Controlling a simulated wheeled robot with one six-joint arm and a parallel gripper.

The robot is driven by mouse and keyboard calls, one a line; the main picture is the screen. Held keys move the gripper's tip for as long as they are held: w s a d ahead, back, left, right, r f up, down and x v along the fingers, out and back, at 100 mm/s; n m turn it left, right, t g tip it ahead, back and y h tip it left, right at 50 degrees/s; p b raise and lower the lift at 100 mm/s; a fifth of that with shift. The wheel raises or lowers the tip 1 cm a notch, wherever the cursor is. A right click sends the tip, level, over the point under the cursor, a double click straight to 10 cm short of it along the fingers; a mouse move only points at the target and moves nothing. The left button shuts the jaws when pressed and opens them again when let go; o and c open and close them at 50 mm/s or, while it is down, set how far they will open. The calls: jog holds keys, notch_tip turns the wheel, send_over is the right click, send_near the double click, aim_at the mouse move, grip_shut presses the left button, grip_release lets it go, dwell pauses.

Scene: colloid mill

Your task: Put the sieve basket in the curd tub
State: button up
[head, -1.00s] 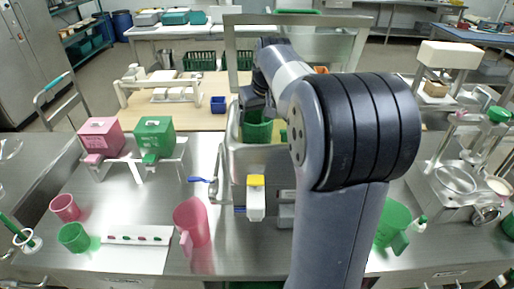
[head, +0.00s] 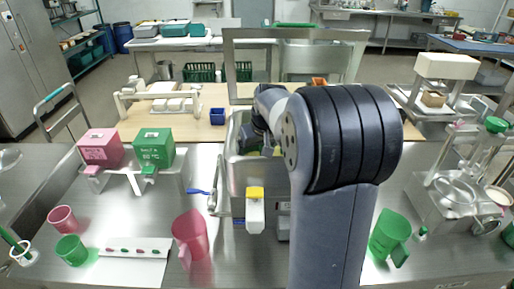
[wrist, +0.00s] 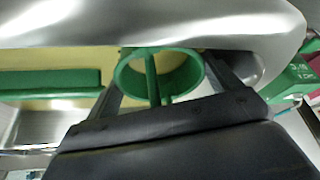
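The sieve basket (wrist: 190,68) is a green round ring with a bar across it, seen in the wrist view between the two fingers of my gripper (wrist: 163,72). The fingers lie against its left and right sides. The curd tub (head: 234,172) is the metal tub in the middle of the head view, with yellowish contents. My gripper reaches down into the tub opening with the basket. In the head view my arm and the tub wall hide most of the basket. Whether it touches the tub's bottom cannot be seen.
A metal frame (head: 232,62) rises behind the tub. A yellow-topped fitting (head: 255,194) and a blue-handled valve (head: 198,191) are at the tub's front and left. A pink jug (head: 190,236) and a green jug (head: 388,234) stand on the steel bench. A green bar (wrist: 50,82) lies left of the basket.

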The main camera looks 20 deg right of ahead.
jog(key=v, duration=1.2)
jog(key=shift+r, duration=0.2)
